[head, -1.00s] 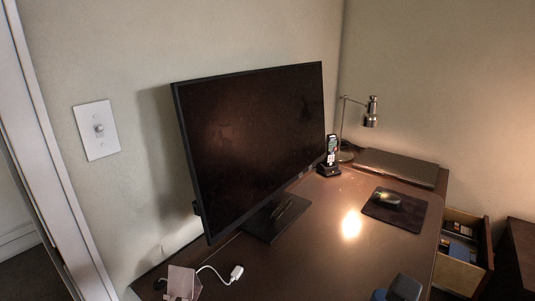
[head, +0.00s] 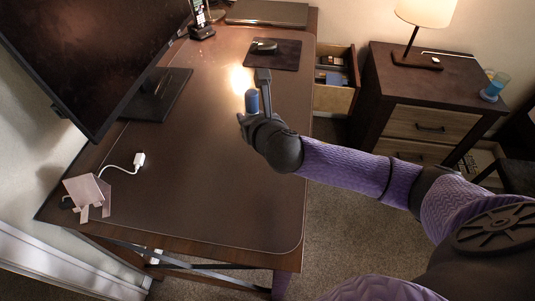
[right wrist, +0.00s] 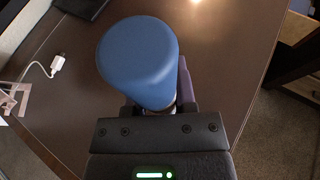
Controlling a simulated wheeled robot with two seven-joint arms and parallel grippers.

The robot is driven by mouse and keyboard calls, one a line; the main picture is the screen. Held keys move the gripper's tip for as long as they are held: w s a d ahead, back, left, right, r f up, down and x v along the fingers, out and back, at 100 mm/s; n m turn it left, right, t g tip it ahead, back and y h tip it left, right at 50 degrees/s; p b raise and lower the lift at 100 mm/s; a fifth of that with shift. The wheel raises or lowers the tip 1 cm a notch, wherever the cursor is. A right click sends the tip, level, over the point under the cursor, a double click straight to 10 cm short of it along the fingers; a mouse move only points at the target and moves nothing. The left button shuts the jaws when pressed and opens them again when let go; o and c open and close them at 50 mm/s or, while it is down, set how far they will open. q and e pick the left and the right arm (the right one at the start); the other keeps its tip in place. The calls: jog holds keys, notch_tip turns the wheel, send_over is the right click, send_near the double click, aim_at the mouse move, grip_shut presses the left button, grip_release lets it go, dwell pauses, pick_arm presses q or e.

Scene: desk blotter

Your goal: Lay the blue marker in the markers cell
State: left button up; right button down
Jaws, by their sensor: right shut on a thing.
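The blue marker (head: 252,102) shows as a thick blue cylinder standing roughly upright in my right gripper (head: 256,101). The gripper is shut on it over the desk, near the bright lamp reflection. In the right wrist view the blue marker (right wrist: 138,62) is large and close between the fingers, and it hides part of them. An open drawer (head: 334,97) at the desk's right side holds several dark and blue items. I cannot tell which part of it, if any, is the markers cell. My left gripper is not in view.
The desk (head: 215,190) is mostly clear. A mouse pad (head: 285,53) with a mouse (head: 264,45) lies beyond the gripper. A monitor (head: 75,50) stands at left. A nightstand (head: 425,85) with a lamp (head: 428,12) and a blue cup (head: 495,86) stands right of the drawer.

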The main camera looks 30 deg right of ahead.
jog(key=d, duration=0.1)
jog(key=w+d, duration=0.1)
jog(key=d, duration=0.2)
jog(key=shift+w+d+f, duration=0.2)
jog(key=shift+w+f, duration=0.05)
jog(key=shift+w, duration=0.1)
